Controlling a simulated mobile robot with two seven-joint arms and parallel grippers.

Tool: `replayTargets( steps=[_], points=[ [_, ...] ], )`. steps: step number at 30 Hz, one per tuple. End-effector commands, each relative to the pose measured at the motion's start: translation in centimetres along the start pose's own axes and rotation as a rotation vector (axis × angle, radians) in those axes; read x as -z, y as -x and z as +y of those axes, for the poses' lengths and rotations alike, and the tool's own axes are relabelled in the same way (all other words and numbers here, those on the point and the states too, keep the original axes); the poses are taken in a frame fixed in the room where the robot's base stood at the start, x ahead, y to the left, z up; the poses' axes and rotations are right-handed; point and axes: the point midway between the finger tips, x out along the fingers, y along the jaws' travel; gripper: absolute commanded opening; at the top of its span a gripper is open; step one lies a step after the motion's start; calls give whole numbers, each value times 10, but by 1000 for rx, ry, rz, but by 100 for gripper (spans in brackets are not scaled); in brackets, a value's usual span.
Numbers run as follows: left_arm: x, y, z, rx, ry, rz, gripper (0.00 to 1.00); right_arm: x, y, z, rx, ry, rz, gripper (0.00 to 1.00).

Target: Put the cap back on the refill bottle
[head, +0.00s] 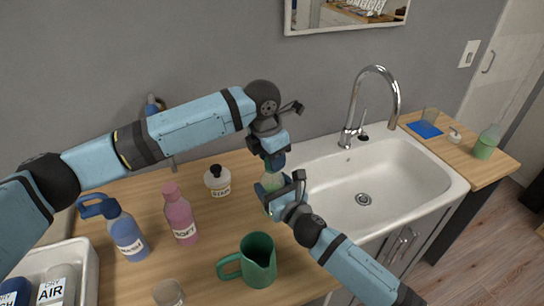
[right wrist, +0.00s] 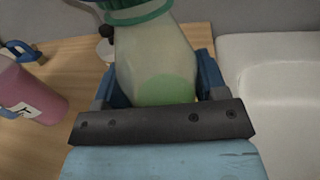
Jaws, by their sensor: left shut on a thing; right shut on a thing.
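The refill bottle (head: 270,181) is pale and translucent with green liquid low inside. It stands upright at the counter's edge beside the sink. My right gripper (head: 281,194) is shut around its body, and the right wrist view shows the bottle (right wrist: 155,60) between the fingers. My left gripper (head: 274,160) is directly above the bottle's top, pointing down and shut on the cap.
The sink (head: 335,200) and tap (head: 378,72) are right. A white crate (head: 88,262) is front left.

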Motion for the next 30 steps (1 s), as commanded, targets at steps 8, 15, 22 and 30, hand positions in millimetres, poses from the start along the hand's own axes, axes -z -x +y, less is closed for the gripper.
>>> replayTargets(
  steps=[8,15,22,30],
  points=[
    [0,0,0,-2,3,-1,57,0,0,0,0,0,1,0],
    [0,0,0,-1,4,0,64,0,0,0,0,0,1,0],
    [-2,12,0,-2,4,-1,64,0,0,0,0,0,1,0],
    [-7,44,0,-1,3,-1,64,1,0,0,0,0,1,0]
  ],
)
